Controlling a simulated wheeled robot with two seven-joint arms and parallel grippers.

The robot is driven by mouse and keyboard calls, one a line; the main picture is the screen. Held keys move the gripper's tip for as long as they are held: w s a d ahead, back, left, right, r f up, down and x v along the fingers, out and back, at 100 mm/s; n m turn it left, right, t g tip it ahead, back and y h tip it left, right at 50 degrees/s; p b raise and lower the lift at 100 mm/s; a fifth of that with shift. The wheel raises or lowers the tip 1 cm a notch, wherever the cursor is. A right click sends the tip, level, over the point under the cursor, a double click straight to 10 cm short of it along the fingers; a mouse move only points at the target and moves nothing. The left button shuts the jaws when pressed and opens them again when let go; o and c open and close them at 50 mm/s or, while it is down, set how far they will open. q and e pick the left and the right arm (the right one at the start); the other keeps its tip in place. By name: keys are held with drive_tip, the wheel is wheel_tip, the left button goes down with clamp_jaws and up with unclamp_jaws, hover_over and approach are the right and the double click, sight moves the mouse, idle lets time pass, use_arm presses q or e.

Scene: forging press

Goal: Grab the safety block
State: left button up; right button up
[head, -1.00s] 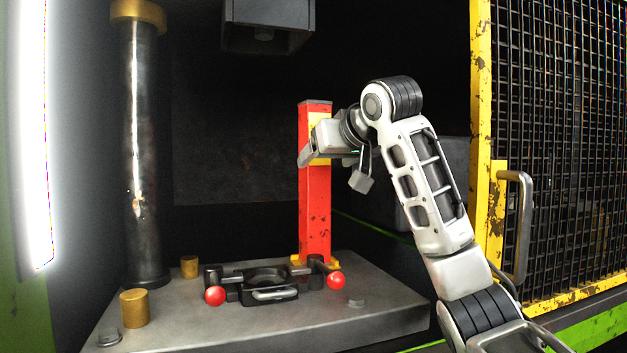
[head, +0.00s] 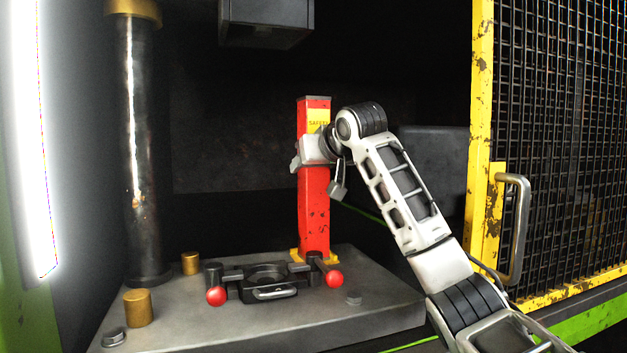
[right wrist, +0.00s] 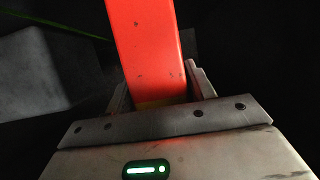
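The safety block is a tall red post (head: 314,205) with a yellow label. It stands upright on the press bed in a yellow foot. My right gripper (head: 310,150) is at its upper part, just below the label's lettering. In the right wrist view, the red block (right wrist: 148,50) runs between the two fingers of my right gripper (right wrist: 160,92), close to the palm. The fingers lie on either side of it and look open; firm contact is not visible. My left gripper is not in view.
A black die with red-knobbed handles (head: 268,283) sits on the grey press bed (head: 230,325) before the block. A dark column (head: 143,160) stands left. A yellow-framed mesh guard (head: 560,150) is at right. The ram (head: 265,22) hangs above.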

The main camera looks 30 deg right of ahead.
drive_tip(key=c, duration=1)
drive_tip(key=shift+r, duration=0.25)
clamp_jaws()
